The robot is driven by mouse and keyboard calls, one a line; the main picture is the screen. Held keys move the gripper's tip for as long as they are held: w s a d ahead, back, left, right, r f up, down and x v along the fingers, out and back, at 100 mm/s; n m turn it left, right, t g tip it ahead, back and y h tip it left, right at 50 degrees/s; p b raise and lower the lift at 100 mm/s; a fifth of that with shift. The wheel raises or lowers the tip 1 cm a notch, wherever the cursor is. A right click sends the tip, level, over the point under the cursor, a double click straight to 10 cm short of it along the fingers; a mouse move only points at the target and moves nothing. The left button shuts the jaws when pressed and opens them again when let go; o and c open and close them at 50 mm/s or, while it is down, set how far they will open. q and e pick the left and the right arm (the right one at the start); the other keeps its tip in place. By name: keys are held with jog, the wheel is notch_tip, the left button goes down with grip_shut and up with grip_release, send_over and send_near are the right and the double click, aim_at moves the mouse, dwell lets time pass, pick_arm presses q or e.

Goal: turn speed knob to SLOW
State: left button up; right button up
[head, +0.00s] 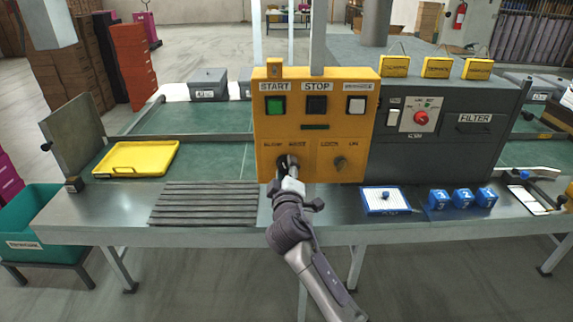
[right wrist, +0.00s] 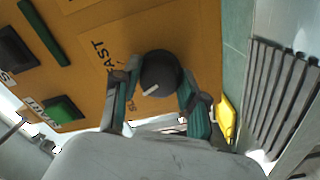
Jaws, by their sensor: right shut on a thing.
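The yellow control box (head: 310,125) stands on the line's table. The speed knob (right wrist: 160,72) is a round black knob with a short white pointer mark. My right gripper (right wrist: 155,95) is shut on it, one finger on each side. In the head view my right gripper (head: 288,165) covers most of the knob. The FAST label (right wrist: 97,50) is readable in the right wrist view. The white mark points away from FAST, toward the lower left of that view. The SLOW label is not readable behind the finger. My left gripper is not in view.
Above the knob are the green START button (head: 275,105) and the black STOP button (head: 316,105). A second knob (head: 340,163) sits to the right. A grey box with a red knob (head: 421,118) stands beside it. A yellow tray (head: 135,147) and ribbed mat (head: 204,200) lie left.

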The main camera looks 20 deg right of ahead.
jog(key=shift+r+n+p, duration=0.15)
jog(key=shift+n+p, duration=0.45)
jog(key=shift+n, duration=0.5)
jog(key=o, duration=1.1)
jog(key=shift+o, duration=0.2)
jog(key=v, duration=1.2)
